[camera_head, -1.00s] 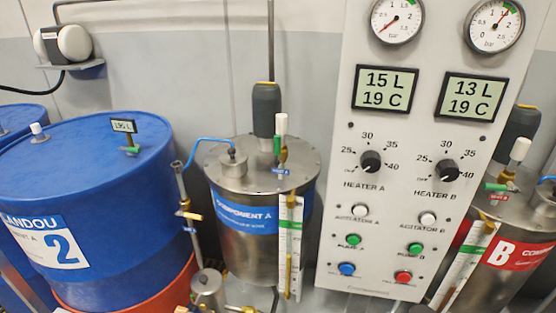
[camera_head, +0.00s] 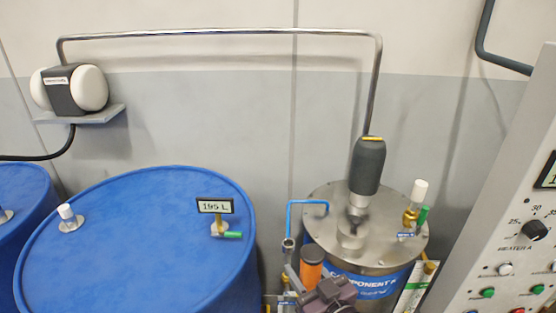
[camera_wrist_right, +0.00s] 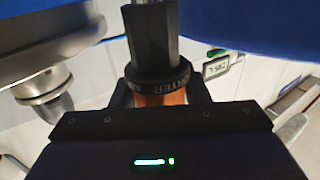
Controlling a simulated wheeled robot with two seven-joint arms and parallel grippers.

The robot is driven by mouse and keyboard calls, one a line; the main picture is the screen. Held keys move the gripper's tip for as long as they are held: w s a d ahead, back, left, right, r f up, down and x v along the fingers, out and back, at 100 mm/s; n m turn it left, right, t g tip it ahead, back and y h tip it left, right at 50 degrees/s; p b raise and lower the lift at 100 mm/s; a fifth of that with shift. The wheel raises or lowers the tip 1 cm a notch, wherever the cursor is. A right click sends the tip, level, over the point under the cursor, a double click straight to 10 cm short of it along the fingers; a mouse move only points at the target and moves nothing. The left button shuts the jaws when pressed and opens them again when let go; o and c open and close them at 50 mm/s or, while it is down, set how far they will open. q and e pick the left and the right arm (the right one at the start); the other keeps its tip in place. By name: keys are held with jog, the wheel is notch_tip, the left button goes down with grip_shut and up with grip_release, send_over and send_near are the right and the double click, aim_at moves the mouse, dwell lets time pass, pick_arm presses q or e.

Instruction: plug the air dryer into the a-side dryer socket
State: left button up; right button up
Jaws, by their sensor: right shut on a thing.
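The air dryer (camera_wrist_right: 155,50) is a dark ribbed cylinder with lettering on its collar and an orange section. My right gripper (camera_wrist_right: 160,97) is shut on it at the orange part. In the head view the dryer (camera_head: 311,268) stands near upright at the bottom, between the blue drum and the component A tank (camera_head: 370,262), with my right gripper (camera_head: 320,286) at its lower end. A blue hose (camera_head: 305,203) runs from the tank lid to a metal fitting (camera_head: 288,243) just behind the dryer. I cannot tell which fitting is the A-side dryer socket. My left gripper is not in view.
The blue drum (camera_head: 130,240) with a 195 L display (camera_head: 214,206) is at the left. The agitator motor (camera_head: 368,165) and a white-capped valve (camera_head: 416,200) stand on the tank lid. The control panel (camera_head: 510,215) rises at the right.

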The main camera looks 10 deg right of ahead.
pick_arm(q)
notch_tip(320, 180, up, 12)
jog(key=p, duration=1)
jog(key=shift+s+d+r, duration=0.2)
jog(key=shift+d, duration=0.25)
pick_arm(e)
jog(key=w+a+r+n+g+y, duration=0.1)
jog(key=w+r+y, duration=0.1)
jog(key=w+r, duration=0.3)
jog(key=w+a+r+n+g+y, duration=0.1)
jog(key=w+r, duration=0.4)
jog(key=r, duration=0.5)
jog(key=shift+a+r+n+y, duration=0.3)
jog(key=shift+n+y, duration=0.3)
jog(key=shift+y, duration=0.3)
pick_arm(q)
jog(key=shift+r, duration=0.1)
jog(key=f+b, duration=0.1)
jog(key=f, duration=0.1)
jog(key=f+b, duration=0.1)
jog(key=b, duration=0.1)
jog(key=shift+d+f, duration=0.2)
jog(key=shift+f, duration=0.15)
pick_arm(e)
notch_tip(320, 180, down, 6)
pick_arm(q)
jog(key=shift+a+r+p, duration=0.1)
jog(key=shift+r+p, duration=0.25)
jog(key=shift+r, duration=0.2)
